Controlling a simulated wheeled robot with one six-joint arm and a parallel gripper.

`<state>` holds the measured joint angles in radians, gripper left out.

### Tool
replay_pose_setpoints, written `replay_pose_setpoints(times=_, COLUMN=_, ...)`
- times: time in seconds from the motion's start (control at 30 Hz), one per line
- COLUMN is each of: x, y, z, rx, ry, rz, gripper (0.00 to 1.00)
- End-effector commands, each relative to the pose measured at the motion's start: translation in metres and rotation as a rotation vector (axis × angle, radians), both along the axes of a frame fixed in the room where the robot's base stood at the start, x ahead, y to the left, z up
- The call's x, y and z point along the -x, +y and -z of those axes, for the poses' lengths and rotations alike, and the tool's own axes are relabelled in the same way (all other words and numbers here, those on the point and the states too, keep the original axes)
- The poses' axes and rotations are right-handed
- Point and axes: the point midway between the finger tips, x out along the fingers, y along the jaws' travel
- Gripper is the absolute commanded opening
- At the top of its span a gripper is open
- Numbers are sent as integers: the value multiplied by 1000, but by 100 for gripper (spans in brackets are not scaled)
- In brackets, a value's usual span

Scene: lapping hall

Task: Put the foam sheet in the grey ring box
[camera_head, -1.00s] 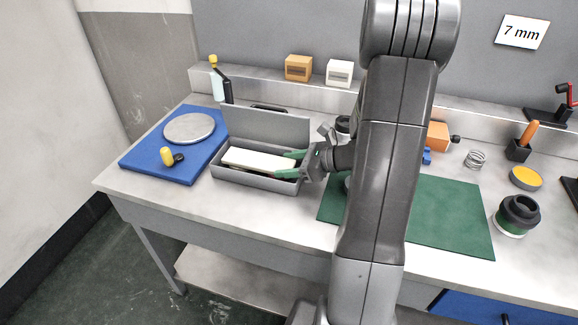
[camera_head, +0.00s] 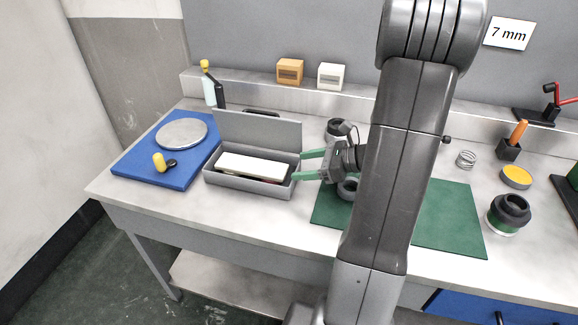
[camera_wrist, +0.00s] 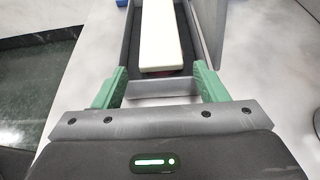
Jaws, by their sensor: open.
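The grey ring box (camera_head: 250,186) stands on the bench with its lid raised at the back. The white foam sheet (camera_head: 253,166) lies inside it, with a dark lining and a bit of red showing beside it. In the wrist view the foam sheet (camera_wrist: 163,37) lies lengthwise in the grey box (camera_wrist: 124,50), ahead of the fingers. My gripper (camera_head: 300,165) is open and empty, its green fingers just right of the box's right end. In the wrist view my gripper (camera_wrist: 158,80) has its fingertips spread on either side of the box's near end.
A blue board (camera_head: 135,172) with a round metal plate and a yellow-handled item is left of the box. A green mat (camera_head: 450,225) lies to the right, with a grey ring (camera_head: 348,189) near my gripper. Orange and white boxes (camera_head: 331,76) stand on the back ledge.

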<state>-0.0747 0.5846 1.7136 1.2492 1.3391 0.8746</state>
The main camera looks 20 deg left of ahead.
Motion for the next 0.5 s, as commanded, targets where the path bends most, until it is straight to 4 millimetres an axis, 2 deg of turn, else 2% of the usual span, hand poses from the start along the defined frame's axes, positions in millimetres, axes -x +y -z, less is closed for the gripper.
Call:
replay_pose_setpoints(times=0.1, x=-3, y=-21, z=-9, rx=1, ry=-2, rz=5, gripper=66)
replay_pose_setpoints(times=0.2, x=-5, y=-33, z=-14, rx=0, ry=-1, rz=3, gripper=66)
replay_pose_setpoints(times=0.5, x=-5, y=-45, z=-19, rx=0, ry=0, rz=0, gripper=66)
